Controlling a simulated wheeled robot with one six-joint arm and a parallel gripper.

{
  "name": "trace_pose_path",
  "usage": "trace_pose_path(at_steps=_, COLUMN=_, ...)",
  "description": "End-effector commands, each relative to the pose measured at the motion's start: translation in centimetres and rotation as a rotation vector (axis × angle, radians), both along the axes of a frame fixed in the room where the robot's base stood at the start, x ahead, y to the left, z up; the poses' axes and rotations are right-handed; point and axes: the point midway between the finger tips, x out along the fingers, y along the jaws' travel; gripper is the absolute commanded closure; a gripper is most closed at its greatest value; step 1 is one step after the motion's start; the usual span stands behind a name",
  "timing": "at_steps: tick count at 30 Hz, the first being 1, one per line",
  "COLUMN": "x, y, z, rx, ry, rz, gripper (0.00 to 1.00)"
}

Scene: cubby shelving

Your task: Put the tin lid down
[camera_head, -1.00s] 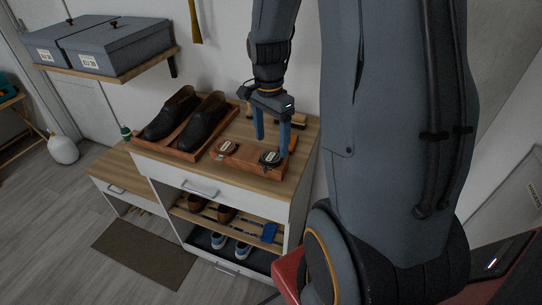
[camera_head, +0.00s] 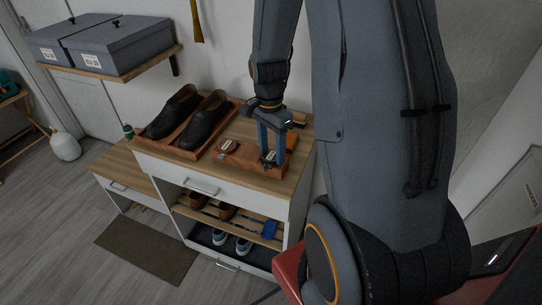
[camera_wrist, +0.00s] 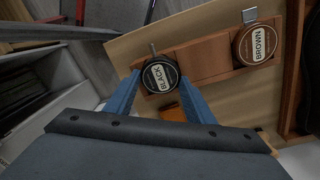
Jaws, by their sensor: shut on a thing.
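The black-labelled tin lid (camera_wrist: 160,75) is round and dark, with a label reading BLACK. My gripper (camera_wrist: 160,80) is shut on it, one blue finger on each side. In the head view my gripper (camera_head: 271,158) points down at the front right of a wooden tray (camera_head: 246,160) on the cabinet top, and the fingers partly hide the lid. I cannot tell whether the lid rests on a tin or is lifted clear. A second round tin labelled BROWN (camera_wrist: 257,43) sits in the tray; it also shows in the head view (camera_head: 228,146).
Black shoes (camera_head: 205,118) stand in a wooden tray left of the tins. A small orange object (camera_wrist: 174,112) lies near my fingers in the wrist view. A brush-like item (camera_head: 297,124) is behind my gripper. Bare wood (camera_head: 262,184) shows along the cabinet's front edge.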

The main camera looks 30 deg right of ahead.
Motion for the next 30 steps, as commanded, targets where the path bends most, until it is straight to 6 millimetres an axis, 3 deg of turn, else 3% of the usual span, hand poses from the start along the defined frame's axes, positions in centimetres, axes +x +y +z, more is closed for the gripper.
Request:
trace_pose_path(at_steps=11, x=0.1, y=0.0, z=0.8, rx=-0.001, ry=-0.001, rz=0.000, gripper=0.75)
trace_pose_path(at_steps=30, x=0.1, y=0.0, z=9.4, rx=-0.001, ry=-0.002, rz=0.000, gripper=0.75)
